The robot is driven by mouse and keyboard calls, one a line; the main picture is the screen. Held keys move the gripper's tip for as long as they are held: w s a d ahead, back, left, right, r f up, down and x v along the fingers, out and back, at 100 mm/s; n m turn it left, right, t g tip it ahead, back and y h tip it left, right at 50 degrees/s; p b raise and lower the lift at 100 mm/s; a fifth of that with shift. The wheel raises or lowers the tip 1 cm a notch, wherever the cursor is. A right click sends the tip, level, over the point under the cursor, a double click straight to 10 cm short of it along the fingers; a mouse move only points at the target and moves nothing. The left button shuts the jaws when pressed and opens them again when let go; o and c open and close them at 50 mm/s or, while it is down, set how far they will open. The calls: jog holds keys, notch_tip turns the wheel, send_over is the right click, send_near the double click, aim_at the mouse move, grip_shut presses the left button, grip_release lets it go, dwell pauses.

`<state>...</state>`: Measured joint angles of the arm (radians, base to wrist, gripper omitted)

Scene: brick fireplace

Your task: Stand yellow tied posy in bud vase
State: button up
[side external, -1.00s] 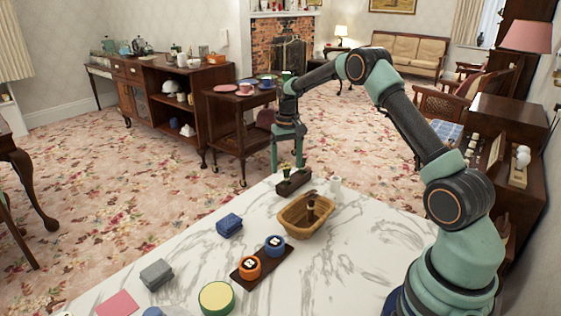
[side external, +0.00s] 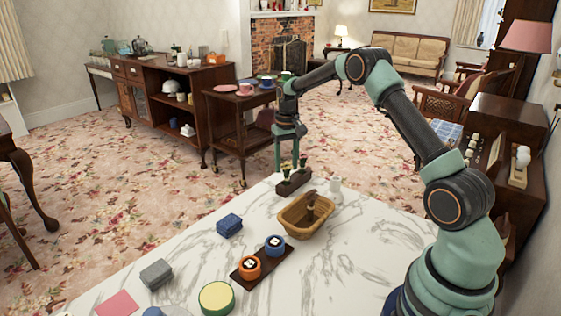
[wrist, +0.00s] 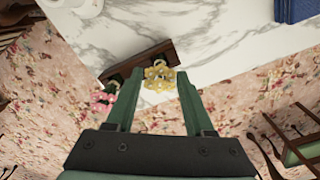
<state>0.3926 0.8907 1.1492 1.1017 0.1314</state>
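The yellow posy (wrist: 160,76) shows between my fingertips in the wrist view, with its stem hidden below the blooms. It stands at the dark wooden holder (side external: 294,184), at the table's far edge; the holder also shows in the wrist view (wrist: 150,57). My gripper (side external: 291,166) points down over this holder. In the wrist view, my gripper (wrist: 160,72) is open, one finger on each side of the posy. I cannot tell whether either finger touches it. A small white vessel, apparently the bud vase (side external: 335,185), stands upright just right of the holder.
A wicker basket (side external: 306,216) stands close in front of the holder and vase. The marble table (side external: 350,245) is clear to the right of the basket.

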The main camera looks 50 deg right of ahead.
jog(key=shift+r, duration=1.65)
dwell(0.4)
jog(key=shift+r, duration=1)
jog(key=s+d+r, duration=0.3)
jog(key=s+r, duration=0.1)
jog(key=s, duration=0.2)
jog(key=s+d+r, duration=0.3)
jog(key=s+r, duration=0.1)
jog(key=s, duration=0.3)
jog(key=shift+s+d+r, duration=0.25)
jog(key=shift+s+r, duration=0.05)
jog(key=shift+r, duration=0.05)
jog(key=shift+f, duration=0.1)
jog(key=shift+f, duration=2.8)
jog(key=shift+f, duration=1.9)
